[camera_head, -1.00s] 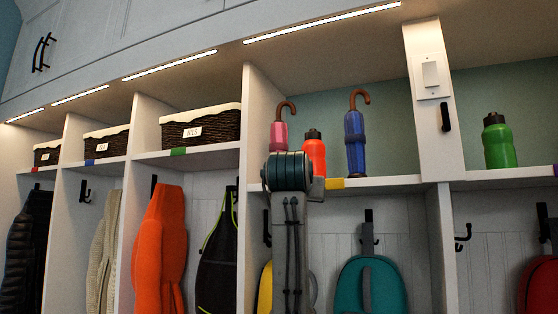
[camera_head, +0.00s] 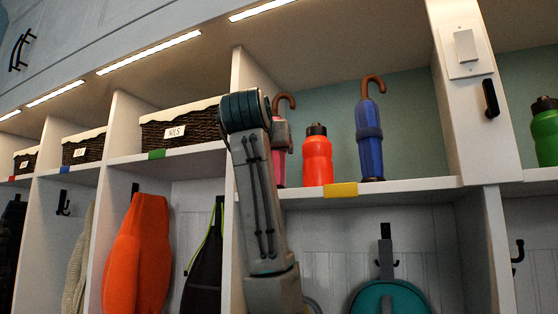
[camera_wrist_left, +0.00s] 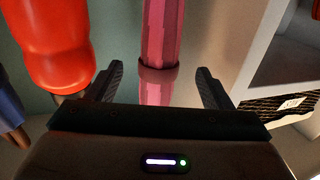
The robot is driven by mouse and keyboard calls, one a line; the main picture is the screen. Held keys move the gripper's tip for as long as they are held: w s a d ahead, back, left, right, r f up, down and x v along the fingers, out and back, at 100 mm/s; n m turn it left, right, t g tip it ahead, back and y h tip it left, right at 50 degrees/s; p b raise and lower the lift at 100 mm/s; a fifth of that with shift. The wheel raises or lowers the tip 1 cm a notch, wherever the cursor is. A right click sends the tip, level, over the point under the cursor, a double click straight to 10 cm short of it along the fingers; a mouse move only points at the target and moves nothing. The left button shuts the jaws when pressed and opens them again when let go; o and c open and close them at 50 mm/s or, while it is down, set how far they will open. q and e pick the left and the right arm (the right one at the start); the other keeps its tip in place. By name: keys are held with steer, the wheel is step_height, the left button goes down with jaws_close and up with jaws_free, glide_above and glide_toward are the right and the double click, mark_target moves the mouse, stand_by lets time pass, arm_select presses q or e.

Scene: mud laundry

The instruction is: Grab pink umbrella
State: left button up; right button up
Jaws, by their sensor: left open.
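The pink umbrella (camera_head: 281,172) stands upright on the shelf at its left end, with a brown hooked handle. My left gripper (camera_head: 283,132) is in front of it and hides much of its middle. In the left wrist view, the pink umbrella (camera_wrist_left: 161,35) rises between the two open fingers of my left gripper (camera_wrist_left: 159,72). The fingers have gaps on both sides of it and are not closed on it. My right gripper is out of view.
An orange-red bottle (camera_head: 317,158) stands just right of the pink umbrella, and shows close by in the wrist view (camera_wrist_left: 62,45). A blue umbrella (camera_head: 369,140) stands farther right. The shelf edge (camera_head: 415,185) and a left divider wall bound the space. A wicker basket (camera_head: 180,128) sits left.

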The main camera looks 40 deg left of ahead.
arm_select(q)
steer(key=p+x, duration=0.1)
steer(key=x, duration=0.1)
steer(key=p+x, duration=0.2)
steer(key=x, duration=0.1)
steer(key=r+p+x, duration=0.1)
steer(key=x, duration=0.2)
steer(key=shift+w+p, duration=0.25)
steer(key=shift+p, duration=0.1)
steer(key=shift+w+a+f, duration=0.1)
steer(key=shift+w+a, duration=0.15)
steer(key=shift+w+a+f, duration=0.1)
steer(key=shift+w+f, duration=0.05)
steer(key=c, duration=1.2)
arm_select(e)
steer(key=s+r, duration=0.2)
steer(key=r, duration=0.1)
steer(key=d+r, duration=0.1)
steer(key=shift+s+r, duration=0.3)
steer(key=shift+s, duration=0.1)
